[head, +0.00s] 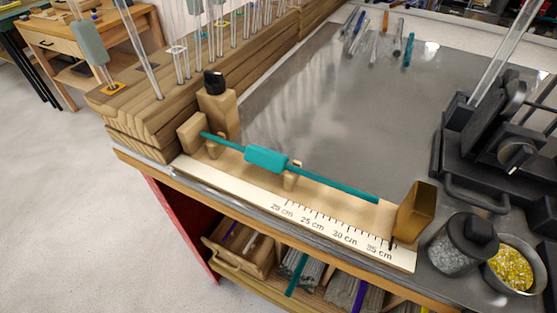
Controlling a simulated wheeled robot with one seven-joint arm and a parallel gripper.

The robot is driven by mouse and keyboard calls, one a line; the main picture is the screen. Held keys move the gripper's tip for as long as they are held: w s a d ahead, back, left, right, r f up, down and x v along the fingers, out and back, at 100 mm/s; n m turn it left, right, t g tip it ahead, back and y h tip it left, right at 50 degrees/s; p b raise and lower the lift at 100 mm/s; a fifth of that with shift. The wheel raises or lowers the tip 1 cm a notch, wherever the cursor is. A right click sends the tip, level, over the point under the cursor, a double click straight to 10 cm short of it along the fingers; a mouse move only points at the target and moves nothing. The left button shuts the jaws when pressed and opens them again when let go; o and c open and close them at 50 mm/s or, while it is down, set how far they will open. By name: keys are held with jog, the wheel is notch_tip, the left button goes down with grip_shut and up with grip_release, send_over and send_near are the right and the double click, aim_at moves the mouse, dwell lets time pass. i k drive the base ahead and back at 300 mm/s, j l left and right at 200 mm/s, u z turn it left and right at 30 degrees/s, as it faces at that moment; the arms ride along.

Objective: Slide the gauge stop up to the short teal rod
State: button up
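A teal rod (335,184) with a thicker teal sleeve (266,158) at its middle lies along the wooden length gauge (250,186), resting on small wooden supports. Its left end is by the wooden end block (190,132). The brass-coloured gauge stop (415,213) stands at the gauge's right end, past the 35 cm mark. A small gap shows between the rod's right tip and the stop. My gripper is not in view.
A wooden post with a black knob (215,82) stands behind the gauge's left end. A dark clamp fixture (500,150), a black-lidded jar (462,250) and a bowl of yellow bits (508,265) sit to the right.

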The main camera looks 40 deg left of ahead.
aim_at(417, 211)
jog(key=z, duration=0.45)
jog(key=i+l+z, duration=0.1)
jog(key=z, duration=0.75)
jog(key=i+z, duration=0.15)
jog(key=u, duration=0.45)
jog(key=i+u, duration=0.1)
jog(key=u, duration=0.75)
jog(key=i+l+u, duration=0.1)
jog(key=u, duration=0.35)
jog(key=l+u, duration=0.1)
jog(key=u, duration=0.3)
jog(key=i+l+u, duration=0.1)
jog(key=u, duration=0.35)
jog(key=l+u, duration=0.1)
jog(key=u, duration=0.35)
